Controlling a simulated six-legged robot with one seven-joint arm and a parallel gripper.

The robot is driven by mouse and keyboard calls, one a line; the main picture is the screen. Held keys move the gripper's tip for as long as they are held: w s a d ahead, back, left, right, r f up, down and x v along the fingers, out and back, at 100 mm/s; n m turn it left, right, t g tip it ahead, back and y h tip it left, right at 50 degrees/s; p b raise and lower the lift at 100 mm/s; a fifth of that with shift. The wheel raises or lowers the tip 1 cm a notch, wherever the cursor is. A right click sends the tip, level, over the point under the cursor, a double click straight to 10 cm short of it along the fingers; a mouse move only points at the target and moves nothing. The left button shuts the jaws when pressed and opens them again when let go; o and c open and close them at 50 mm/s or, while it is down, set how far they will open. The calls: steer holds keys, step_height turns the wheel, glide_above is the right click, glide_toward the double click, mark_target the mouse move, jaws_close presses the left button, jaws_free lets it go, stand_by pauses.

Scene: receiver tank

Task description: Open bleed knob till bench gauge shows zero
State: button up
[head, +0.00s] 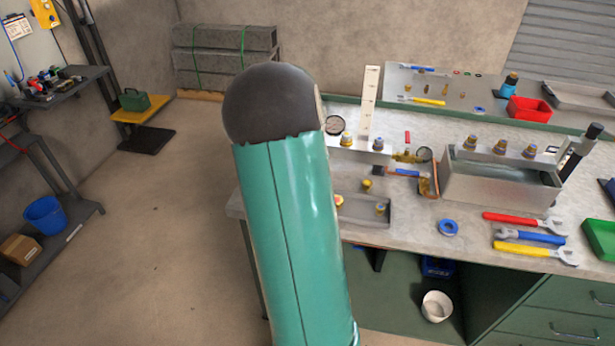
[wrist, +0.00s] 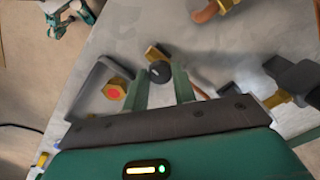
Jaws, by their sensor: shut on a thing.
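In the wrist view my gripper (wrist: 160,85) has its two green fingers on either side of a small dark round knob (wrist: 160,72), shut on it at the fingertips. A brass piece shows just beyond the knob. In the head view my green arm hides the gripper, and I cannot make out the knob there. A round dark-rimmed dial gauge (head: 335,125) stands on the bench right beside my arm. A second round dial (head: 424,155) sits farther right, by brass fittings. Both are too small to read.
A grey tray (head: 362,216) with brass fittings lies near the bench's front edge. A metal tank (head: 500,185) stands to the right, with wrenches (head: 525,237) in front. A blue tape roll (head: 448,227) lies between. The floor at left is mostly clear.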

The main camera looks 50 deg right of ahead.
steer(key=o, duration=1)
steer(key=shift+r, duration=0.1)
steer(key=r, duration=1.3)
steer(key=shift+s+a+r, duration=0.1)
steer(key=shift+s+r, duration=0.2)
steer(key=w+a+r+n+t, duration=0.1)
steer(key=a+r+n, duration=0.3)
steer(key=a, duration=0.8)
steer(key=w+a+r+n+t, duration=0.1)
steer(key=a+n+t, duration=0.1)
steer(key=a+n, duration=0.65)
steer(key=s+a+n, duration=0.2)
steer(key=s+a, duration=0.1)
steer(key=a, duration=0.4)
steer(key=s+a+n+t, duration=0.1)
steer(key=s+a+n, duration=0.2)
steer(key=a, duration=0.3)
steer(key=s+a+f+n+t, duration=0.1)
steer(key=s+a+n, duration=0.1)
steer(key=a, duration=0.5)
steer(key=shift+s+a+f+n, duration=0.1)
steer(key=shift+s+a+n, duration=0.25)
steer(key=shift+s, duration=0.1)
